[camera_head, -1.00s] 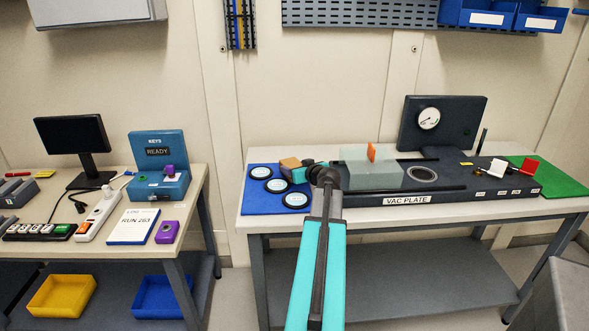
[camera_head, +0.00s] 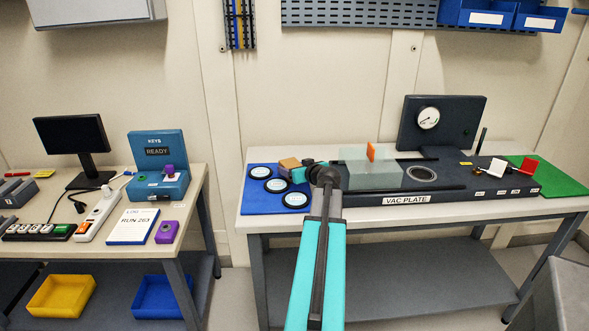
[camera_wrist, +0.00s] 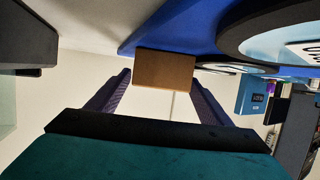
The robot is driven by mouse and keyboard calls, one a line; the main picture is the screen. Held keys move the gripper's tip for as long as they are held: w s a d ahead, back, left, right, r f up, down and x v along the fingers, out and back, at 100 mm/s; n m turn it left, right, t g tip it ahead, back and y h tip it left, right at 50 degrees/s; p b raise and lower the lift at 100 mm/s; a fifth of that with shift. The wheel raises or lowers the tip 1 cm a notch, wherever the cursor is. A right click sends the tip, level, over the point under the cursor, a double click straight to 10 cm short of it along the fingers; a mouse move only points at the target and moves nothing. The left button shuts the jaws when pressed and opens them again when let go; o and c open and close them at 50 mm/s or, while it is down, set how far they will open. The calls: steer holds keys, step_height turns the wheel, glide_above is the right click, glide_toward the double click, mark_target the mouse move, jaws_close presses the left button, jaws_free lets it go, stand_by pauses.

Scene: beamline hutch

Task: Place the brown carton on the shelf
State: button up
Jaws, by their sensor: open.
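The small brown carton (camera_head: 290,164) sits at the back of the blue mat on the right bench, behind the round labelled discs. My gripper (camera_head: 304,169) is just to its right, low over the bench and partly hidden behind my own wrist. In the wrist view the carton (camera_wrist: 165,69) shows ahead, between the two open fingers (camera_wrist: 160,88). I cannot tell whether either finger touches it. A grey lower shelf (camera_head: 400,283) runs under the right bench, with bare surface. Another lower shelf (camera_head: 110,300) is under the left bench.
The vac plate (camera_head: 450,195) with a clear block (camera_head: 372,180) stands right of my gripper. Several discs lie on the blue mat (camera_head: 262,205). Yellow (camera_head: 62,297) and blue (camera_head: 160,297) bins occupy the left lower shelf. A grey block (camera_head: 575,295) is at front right.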

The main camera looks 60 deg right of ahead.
steer(key=shift+b+v, duration=0.85)
steer(key=shift+v, duration=5.1)
steer(key=shift+o, duration=0.6)
steer(key=shift+m, duration=0.3)
